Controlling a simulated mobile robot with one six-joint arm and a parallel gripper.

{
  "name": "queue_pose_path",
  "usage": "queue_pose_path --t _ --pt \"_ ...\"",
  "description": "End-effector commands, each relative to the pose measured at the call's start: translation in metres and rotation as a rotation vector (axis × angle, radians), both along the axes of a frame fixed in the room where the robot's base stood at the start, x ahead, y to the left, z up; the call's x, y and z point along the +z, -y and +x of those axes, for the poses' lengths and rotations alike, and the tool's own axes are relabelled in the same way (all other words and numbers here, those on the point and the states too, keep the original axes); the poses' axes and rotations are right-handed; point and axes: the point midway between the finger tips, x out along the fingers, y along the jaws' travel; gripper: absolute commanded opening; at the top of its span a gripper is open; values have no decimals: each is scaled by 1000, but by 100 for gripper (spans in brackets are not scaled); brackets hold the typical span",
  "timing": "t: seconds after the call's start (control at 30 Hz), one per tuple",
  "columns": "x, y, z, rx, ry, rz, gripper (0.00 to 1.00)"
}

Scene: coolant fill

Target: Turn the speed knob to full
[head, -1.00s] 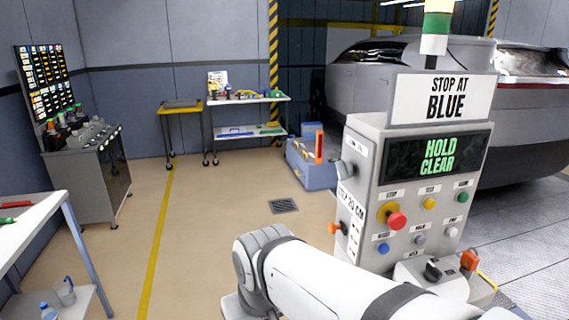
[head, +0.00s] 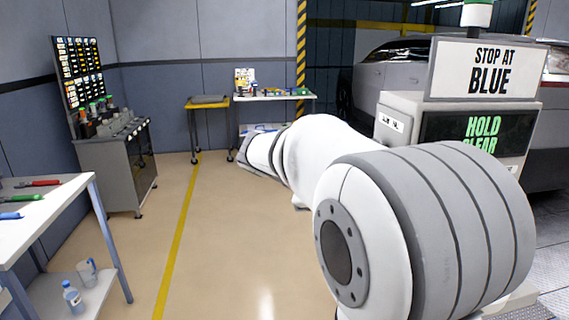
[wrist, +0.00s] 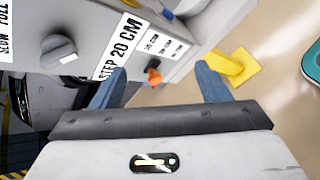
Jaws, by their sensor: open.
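The speed knob (wrist: 62,52) is a round grey dial with a white mark. It sits on the console's side face at the left of the wrist view, beside a label (wrist: 5,28) reading SLOW FULL. My gripper (wrist: 160,72) is open, with its two blue fingers apart and nothing seen between them held. The knob lies to the left of the left finger, apart from it. In the head view my arm covers the console's side and buttons, so the knob and gripper are hidden there.
An orange lever (wrist: 153,76) on the console shows between my fingers. A STEP 20 CM label (wrist: 118,47) is near it. A yellow object (wrist: 235,66) lies to the right. The console screen (head: 500,128) reads HOLD CLEAR. A workbench (head: 60,190) stands left; floor between is clear.

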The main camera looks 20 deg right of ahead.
Motion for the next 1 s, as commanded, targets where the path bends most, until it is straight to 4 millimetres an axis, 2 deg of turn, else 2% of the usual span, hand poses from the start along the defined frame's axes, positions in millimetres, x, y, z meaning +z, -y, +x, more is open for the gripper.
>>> queue_pose_path --t 0.03,0.1,0.2,0.33,0.47,0.8,1.0 --pt "2 14 20 -1 -54 -105 69" --pt "19 28 39 -10 -115 -239 69" --pt "39 39 60 -35 -179 -390 69" --pt "56 44 75 -61 -224 -505 69" --pt "64 51 78 -74 -238 -546 69" --pt "65 102 65 -76 -239 -546 69" --pt "65 119 61 -72 -238 -546 69"
